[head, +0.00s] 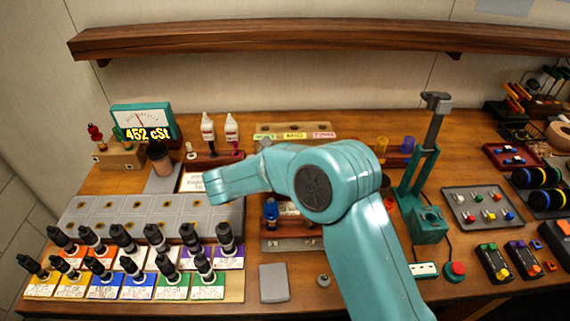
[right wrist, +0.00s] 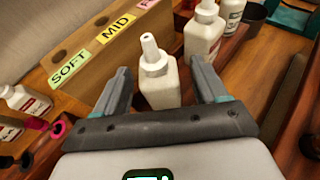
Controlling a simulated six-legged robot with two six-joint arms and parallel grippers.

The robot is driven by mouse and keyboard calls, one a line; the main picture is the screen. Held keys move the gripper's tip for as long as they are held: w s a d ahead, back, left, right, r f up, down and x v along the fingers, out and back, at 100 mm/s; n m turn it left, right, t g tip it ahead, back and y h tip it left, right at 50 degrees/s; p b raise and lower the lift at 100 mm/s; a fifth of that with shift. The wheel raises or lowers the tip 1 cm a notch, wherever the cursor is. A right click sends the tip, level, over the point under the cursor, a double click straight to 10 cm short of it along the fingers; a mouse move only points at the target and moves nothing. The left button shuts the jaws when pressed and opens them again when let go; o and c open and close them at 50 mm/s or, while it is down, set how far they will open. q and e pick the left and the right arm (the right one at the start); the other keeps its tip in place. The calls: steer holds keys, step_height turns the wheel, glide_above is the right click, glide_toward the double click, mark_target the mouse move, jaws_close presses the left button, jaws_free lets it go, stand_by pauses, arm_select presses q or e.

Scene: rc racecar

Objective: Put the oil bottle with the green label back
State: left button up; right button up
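My right gripper (right wrist: 160,68) is open in the right wrist view. A white oil bottle (right wrist: 158,85) with a pale nozzle stands between its two fingers, with a gap on each side. No label shows on this bottle's visible side. More white bottles stand behind it (right wrist: 204,32) and at the left (right wrist: 24,100), the left one with a red label. In the head view two white bottles (head: 208,135) stand at the back. My right arm hides the right gripper and the area around it there. No green oil-bottle label is readable. My left gripper is not in view.
A wooden block marked SOFT and MID (right wrist: 100,45) is beside the gripper. A teal meter (head: 143,122) reads 452 cSt. Black-capped dampers stand on coloured cards (head: 130,285) at front left. A teal stand (head: 425,190) is to the right. A shelf (head: 300,38) overhangs the back.

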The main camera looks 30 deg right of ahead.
steer(key=shift+r, duration=0.3)
steer(key=b+v, duration=0.1)
steer(key=v, duration=1)
steer(key=shift+a, duration=0.45)
steer(key=shift+s, duration=0.15)
